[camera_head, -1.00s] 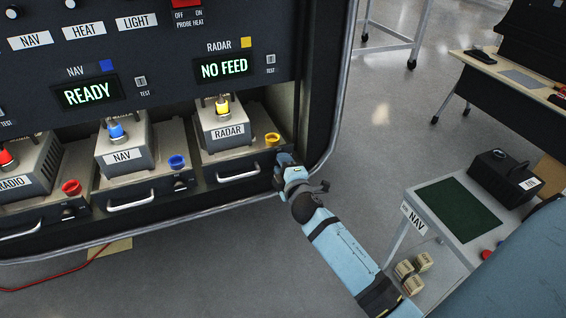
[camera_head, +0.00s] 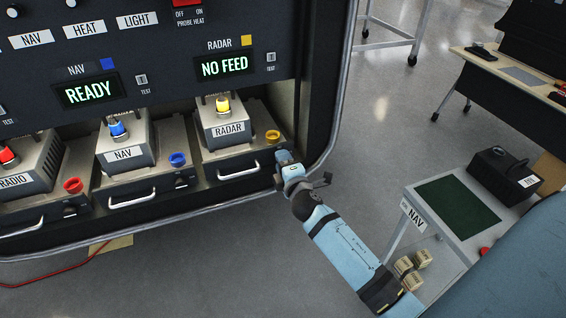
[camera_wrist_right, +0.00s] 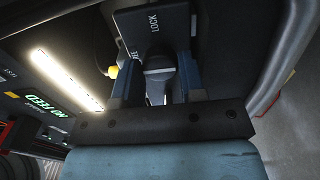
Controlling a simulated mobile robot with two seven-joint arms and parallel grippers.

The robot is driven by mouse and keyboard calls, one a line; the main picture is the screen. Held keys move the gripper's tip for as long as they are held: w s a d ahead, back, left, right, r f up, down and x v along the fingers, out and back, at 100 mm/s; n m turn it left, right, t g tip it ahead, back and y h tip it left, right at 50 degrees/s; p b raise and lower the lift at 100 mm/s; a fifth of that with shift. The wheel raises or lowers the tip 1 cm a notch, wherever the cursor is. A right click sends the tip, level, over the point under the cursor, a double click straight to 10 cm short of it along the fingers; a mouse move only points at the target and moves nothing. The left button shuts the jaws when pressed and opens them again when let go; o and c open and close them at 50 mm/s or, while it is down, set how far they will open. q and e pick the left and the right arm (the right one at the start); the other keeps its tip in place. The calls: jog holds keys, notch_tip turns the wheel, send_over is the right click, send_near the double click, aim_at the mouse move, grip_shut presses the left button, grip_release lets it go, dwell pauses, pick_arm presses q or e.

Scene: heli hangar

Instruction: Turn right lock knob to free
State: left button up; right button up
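The radar unit's drawer (camera_head: 236,167) is at the right end of the bay in the head view. Its lock knob is hidden there behind my right gripper (camera_head: 284,162). In the right wrist view the dark grey knob (camera_wrist_right: 159,72) sits between the two fingers of my right gripper (camera_wrist_right: 160,88). A plate marked LOCK (camera_wrist_right: 153,28) is above it, and part of a second label shows at its left. The fingers flank the knob closely; whether they press on it is unclear. My left gripper is out of view.
The radar display (camera_head: 225,66) reads NO FEED and the nav display (camera_head: 87,92) reads READY. The cabinet's rounded metal frame (camera_head: 327,150) is close right of my right gripper. A NAV cart (camera_head: 409,199) stands at the right. Grey floor lies below the bay.

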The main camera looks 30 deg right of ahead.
jog(key=o, duration=0.3)
jog(key=shift+r, duration=0.1)
jog(key=shift+o, duration=0.2)
jog(key=b+v, duration=0.2)
jog(key=v, duration=1.1)
jog(key=shift+s+a, duration=0.15)
jog(key=shift+s, duration=0.2)
